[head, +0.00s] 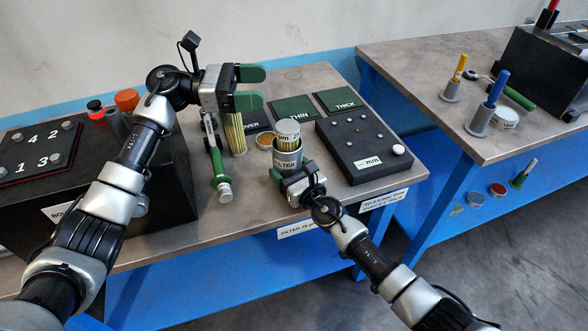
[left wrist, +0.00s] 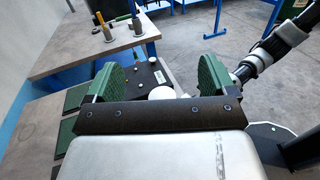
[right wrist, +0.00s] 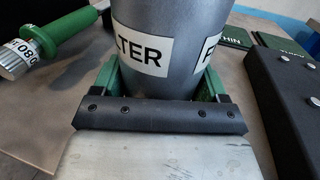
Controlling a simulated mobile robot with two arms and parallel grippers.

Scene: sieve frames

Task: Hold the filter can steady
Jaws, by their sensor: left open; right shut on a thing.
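The filter can (head: 289,157) is a grey cylinder standing near the front edge of the workbench, its lettering partly hidden. A white-topped piece marked "µm" (head: 287,130) shows at its mouth; how deep it sits I cannot tell. My right gripper (head: 290,172) is shut on the can low on its wall. In the right wrist view the green fingers sit on both sides of the grey can (right wrist: 170,35), which looks upright. My left gripper (head: 252,88) is open and empty, above and left of the can. Its spread fingers also show in the left wrist view (left wrist: 158,75).
A yellow pleated cylinder (head: 235,135) stands beneath my left gripper. A green-handled tool (head: 218,168) lies left of the can. A black box with knobs (head: 362,150) is close on the right. Green plates marked THIN (head: 298,110) and THICK (head: 337,102) lie behind.

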